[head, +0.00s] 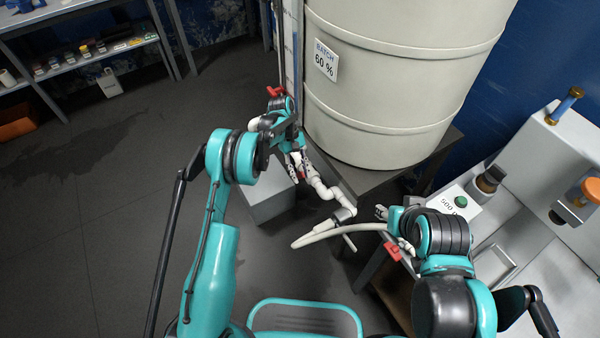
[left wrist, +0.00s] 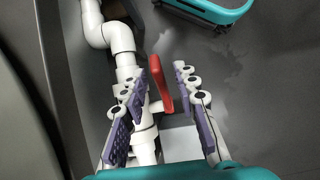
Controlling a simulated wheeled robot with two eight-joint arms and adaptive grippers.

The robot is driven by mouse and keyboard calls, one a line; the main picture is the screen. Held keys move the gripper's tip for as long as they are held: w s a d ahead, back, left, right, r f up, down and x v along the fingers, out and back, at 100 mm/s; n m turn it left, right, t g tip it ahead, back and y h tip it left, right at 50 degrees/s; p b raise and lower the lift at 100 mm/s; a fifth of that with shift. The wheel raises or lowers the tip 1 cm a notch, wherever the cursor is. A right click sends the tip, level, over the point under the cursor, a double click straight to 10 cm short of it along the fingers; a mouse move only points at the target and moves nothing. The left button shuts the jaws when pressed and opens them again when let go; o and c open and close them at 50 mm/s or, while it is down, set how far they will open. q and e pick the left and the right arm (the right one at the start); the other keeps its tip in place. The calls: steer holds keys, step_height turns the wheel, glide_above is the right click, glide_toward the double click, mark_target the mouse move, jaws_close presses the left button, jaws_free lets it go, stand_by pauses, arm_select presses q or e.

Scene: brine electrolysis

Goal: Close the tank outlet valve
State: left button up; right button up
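The tank outlet valve is on the white pipe below the big cream tank (head: 400,75). Its red handle (left wrist: 160,84) stands between my left gripper's fingers in the left wrist view, with the white pipe (left wrist: 124,58) beside it. In the head view the handle is mostly hidden by the gripper. My left gripper (head: 298,166) is open around the handle; a gap shows on both sides, wider at the fingers' base. My right gripper (head: 384,213) is near the tank stand's front, largely hidden behind its own arm, so its fingers cannot be judged.
A pale hose (head: 318,237) curves out below the pipe (head: 322,190). A red handle (head: 392,252) shows beside my right arm. Another red part (head: 275,91) is at the tank's left. A white bench (head: 540,220) stands at right. Open floor (head: 90,210) lies at left.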

arm_select(q)
steer(key=v, duration=1.2)
steer(key=shift+a, duration=0.1)
